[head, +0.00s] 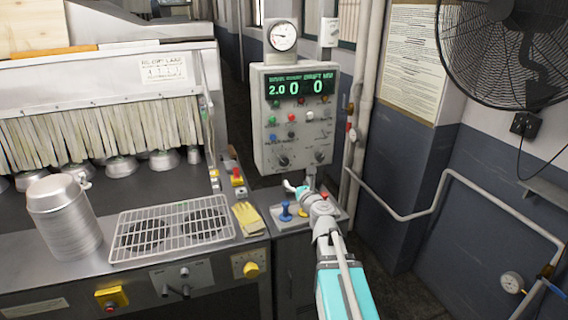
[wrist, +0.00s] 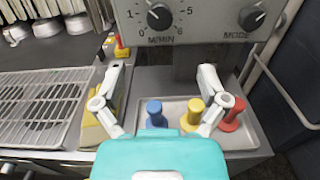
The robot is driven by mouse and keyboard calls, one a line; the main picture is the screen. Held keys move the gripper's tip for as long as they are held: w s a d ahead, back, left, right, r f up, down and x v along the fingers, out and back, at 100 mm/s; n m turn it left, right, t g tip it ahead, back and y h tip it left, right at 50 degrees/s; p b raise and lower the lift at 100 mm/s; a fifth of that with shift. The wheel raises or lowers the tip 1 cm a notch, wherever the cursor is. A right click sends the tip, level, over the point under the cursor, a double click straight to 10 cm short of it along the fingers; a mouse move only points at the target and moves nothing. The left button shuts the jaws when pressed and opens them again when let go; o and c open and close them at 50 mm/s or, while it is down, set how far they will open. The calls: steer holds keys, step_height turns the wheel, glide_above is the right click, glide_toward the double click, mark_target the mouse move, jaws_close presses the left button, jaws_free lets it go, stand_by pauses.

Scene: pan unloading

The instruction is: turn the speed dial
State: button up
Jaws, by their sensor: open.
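The speed dial (wrist: 159,17) is a black knob above the label M/MIN, with a scale numbered around it, at the top of the wrist view. In the head view it is the left dark knob (head: 283,160) low on the grey control panel (head: 261,125). A second black knob marked MODE (wrist: 252,17) sits to its right. My gripper (wrist: 162,70) is open and empty, its two fingers spread wide. The fingers are below the dial and apart from it. In the head view my gripper (head: 303,188) is just under the panel's lower edge.
Blue (wrist: 155,113), yellow (wrist: 192,114) and red (wrist: 232,114) upright handles stand on a tray below my fingers. Yellow gloves (head: 248,218) and a wire rack (head: 172,228) lie to the left. Pipes and a wall fan (head: 520,50) are at right.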

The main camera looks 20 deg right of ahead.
mark_target(285, 163)
steer(key=w, duration=1.3)
steer(key=shift+w, duration=0.35)
steer(key=shift+c, duration=0.3)
steer(key=c, duration=1.1)
